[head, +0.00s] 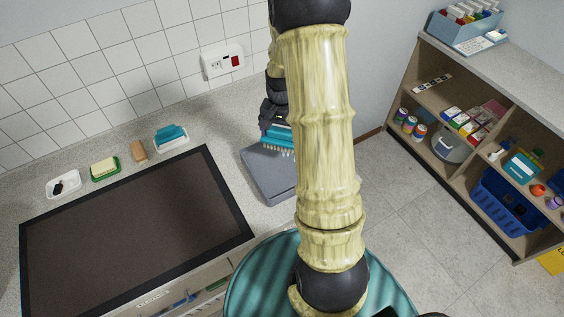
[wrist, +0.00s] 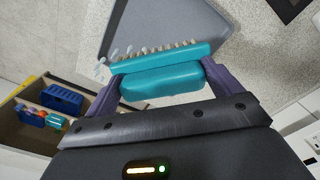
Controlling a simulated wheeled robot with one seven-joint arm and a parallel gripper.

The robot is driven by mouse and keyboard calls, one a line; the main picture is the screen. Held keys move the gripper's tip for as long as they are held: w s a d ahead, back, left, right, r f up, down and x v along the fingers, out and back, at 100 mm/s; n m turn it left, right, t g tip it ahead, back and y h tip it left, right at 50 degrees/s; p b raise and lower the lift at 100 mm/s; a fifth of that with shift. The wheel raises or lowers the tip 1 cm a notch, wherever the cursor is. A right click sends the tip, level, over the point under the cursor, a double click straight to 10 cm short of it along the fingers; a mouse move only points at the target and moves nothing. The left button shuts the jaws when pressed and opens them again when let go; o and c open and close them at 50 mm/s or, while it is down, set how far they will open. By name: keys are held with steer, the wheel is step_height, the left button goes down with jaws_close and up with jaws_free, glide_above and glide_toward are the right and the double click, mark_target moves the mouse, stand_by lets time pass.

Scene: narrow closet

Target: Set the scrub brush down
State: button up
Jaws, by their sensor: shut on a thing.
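The teal scrub brush (wrist: 160,75) with pale bristles is between the two purple fingers of my gripper (wrist: 160,80) in the wrist view. The fingers are shut on its two ends. In the head view the brush (head: 277,138) shows partly behind my arm, below my gripper (head: 272,125), with its bristles facing down. A grey tray (head: 262,178) lies on the counter below it, and the tray also shows in the wrist view (wrist: 170,22). My arm hides the tray's right part. I cannot tell whether the bristles touch the tray.
A dark cooktop (head: 135,235) fills the counter's front left. Behind it stand a teal sponge on a dish (head: 171,137), a brown block (head: 138,150), a green soap dish (head: 104,168) and a white dish (head: 64,184). A loaded shelf unit (head: 480,130) stands at right.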

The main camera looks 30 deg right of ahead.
mark_target(282, 139)
steer(key=shift+f+p, duration=0.95)
steer(key=shift+f, duration=1.95)
steer(key=shift+f+p, duration=0.8)
steer(key=shift+f, duration=1.3)
steer(key=shift+f, duration=0.1)
steer(key=o, duration=0.5)
steer(key=shift+f, duration=0.1)
steer(key=shift+o, duration=0.9)
steer(key=shift+r, duration=0.2)
steer(key=shift+w+r, duration=0.1)
step_height(282, 139, up, 12)
steer(key=b, duration=0.4)
